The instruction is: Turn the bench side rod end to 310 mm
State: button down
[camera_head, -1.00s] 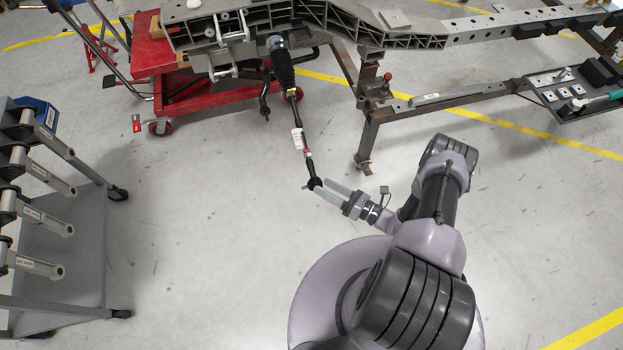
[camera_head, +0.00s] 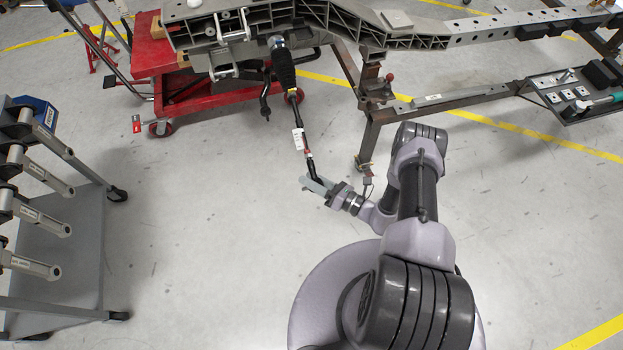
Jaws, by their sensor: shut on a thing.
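The tie rod (camera_head: 298,125) runs from a black bellows boot (camera_head: 284,70) on the chassis fixture down to its rod end (camera_head: 312,168). A white label (camera_head: 299,140) with small marks sits on the rod, with a red band below it. My gripper (camera_head: 315,186) is shut on the rod end, its grey fingers at the rod's lower tip and partly hiding it. The label's reading is too small to tell.
The chassis fixture (camera_head: 375,32) spans the top on a steel frame. A red lift cart (camera_head: 205,102) stands behind the rod. A grey trolley with arms (camera_head: 85,250) is at left. A tool tray (camera_head: 580,97) is at right. The floor between is clear.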

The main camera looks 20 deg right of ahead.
jog(key=shift+y, duration=0.3)
jog(key=shift+m+y+b, duration=0.35)
jog(key=shift+m+y, duration=0.05)
jog(key=shift+y, duration=0.2)
jog(key=shift+s+r+m+t+y, duration=0.15)
jog(key=shift+m+t+y, duration=0.25)
jog(key=shift+y, duration=0.35)
jog(key=shift+w+r+m+t+y, duration=0.1)
jog(key=shift+m+t+y, duration=0.1)
jog(key=shift+m+y, duration=0.45)
jog(key=c, duration=0.9)
grip_release()
jog(key=shift+o, duration=0.2)
jog(key=shift+s+d, duration=0.1)
